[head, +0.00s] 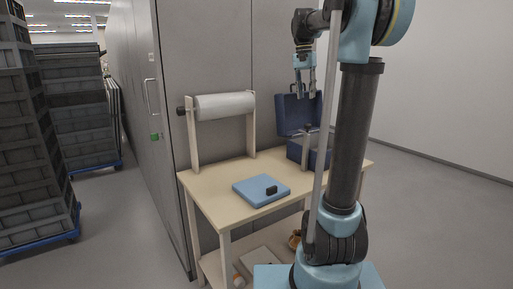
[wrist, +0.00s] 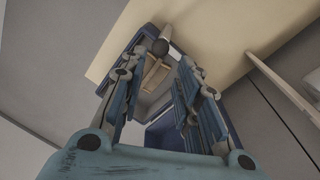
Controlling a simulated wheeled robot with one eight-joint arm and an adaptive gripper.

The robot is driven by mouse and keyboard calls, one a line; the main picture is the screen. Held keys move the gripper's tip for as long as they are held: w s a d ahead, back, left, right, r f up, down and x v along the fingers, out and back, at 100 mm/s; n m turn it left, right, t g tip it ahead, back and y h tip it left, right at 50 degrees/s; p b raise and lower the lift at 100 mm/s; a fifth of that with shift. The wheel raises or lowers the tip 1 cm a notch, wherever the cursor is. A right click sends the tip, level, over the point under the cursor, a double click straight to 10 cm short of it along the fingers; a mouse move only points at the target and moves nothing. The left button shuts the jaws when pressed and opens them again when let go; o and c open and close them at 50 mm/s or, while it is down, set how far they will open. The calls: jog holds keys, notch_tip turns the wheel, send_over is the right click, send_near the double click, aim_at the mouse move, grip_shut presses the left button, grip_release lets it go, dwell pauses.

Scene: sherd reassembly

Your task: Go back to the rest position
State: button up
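My gripper (head: 305,94) hangs in the air, fingers down, well above the right part of the table and near the raised lid of the dark blue case. In the wrist view its two fingers (wrist: 161,66) stand apart with nothing held between them. The dark blue case (head: 295,112) stands open at the back right of the table, partly hidden by my arm. In the wrist view the case (wrist: 164,135) shows below and between the fingers, with a pale interior and a brownish item (wrist: 155,75) too unclear to name.
The wooden table (head: 215,198) carries a blue pad (head: 250,188) with a small black object (head: 271,190). A white roll (head: 225,106) hangs on a wooden frame at the back. Grey cabinets (head: 200,45) stand behind. Crate stacks (head: 35,140) stand left. The floor at right is clear.

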jog(key=s+f+n+t, duration=0.1)
jog(key=s+f+n, duration=0.2)
jog(key=s+f, duration=1.3)
jog(key=s+a+f+n+t+y, duration=0.1)
jog(key=s+f+n, duration=0.2)
jog(key=s+f, duration=1.4)
jog(key=shift+a+f+t, duration=0.3)
jog(key=shift+f, duration=0.2)
jog(key=shift+w, duration=0.1)
